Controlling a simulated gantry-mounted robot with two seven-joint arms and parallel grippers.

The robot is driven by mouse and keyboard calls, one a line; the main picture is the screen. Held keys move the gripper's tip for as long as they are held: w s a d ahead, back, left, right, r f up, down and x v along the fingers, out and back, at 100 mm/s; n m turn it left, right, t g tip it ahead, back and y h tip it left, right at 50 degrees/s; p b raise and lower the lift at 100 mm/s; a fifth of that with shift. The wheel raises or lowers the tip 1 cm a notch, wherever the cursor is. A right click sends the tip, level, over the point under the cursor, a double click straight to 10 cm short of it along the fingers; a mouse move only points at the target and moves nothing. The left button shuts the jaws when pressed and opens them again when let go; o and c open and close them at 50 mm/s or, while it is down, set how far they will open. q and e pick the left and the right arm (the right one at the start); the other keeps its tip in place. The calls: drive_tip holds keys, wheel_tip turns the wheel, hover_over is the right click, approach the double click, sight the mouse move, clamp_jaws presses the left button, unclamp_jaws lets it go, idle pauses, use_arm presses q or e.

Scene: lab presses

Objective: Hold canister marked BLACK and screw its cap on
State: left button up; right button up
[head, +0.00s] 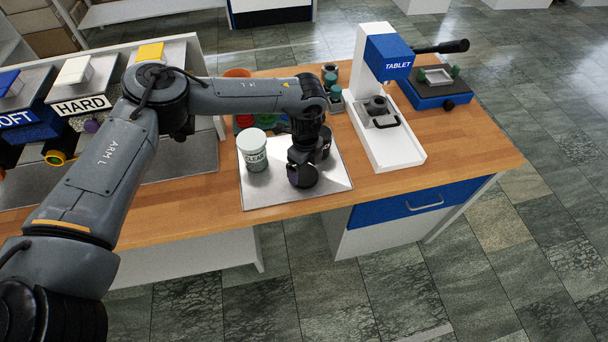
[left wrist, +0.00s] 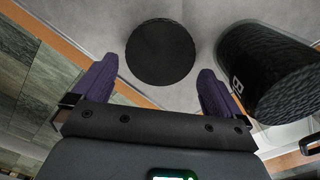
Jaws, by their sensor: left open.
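The black canister (left wrist: 272,72) stands at the right in the left wrist view, beside my right-hand finger, with part of a white-marked label showing. A round black cap (left wrist: 160,50) lies on the pale tray, in line with the gap between my purple fingers. My left gripper (head: 303,176) is low over the right part of the tray (head: 265,196) in the head view. It also shows in the left wrist view (left wrist: 158,72), open and empty. In the head view, my arm and gripper mostly hide the black canister and the cap. My right gripper is not in view.
A pale canister (head: 256,152) with a lettered label stands on the tray left of my gripper. A white and blue TABLET press (head: 390,150) stands to the right. SOFT and HARD stations (head: 80,105) stand at the left. The tray's front is clear.

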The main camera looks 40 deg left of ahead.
sight(304, 176)
use_arm(q)
drive_tip(key=shift+f, duration=1.45)
drive_tip(key=shift+c, duration=0.3)
drive_tip(key=c, duration=0.6)
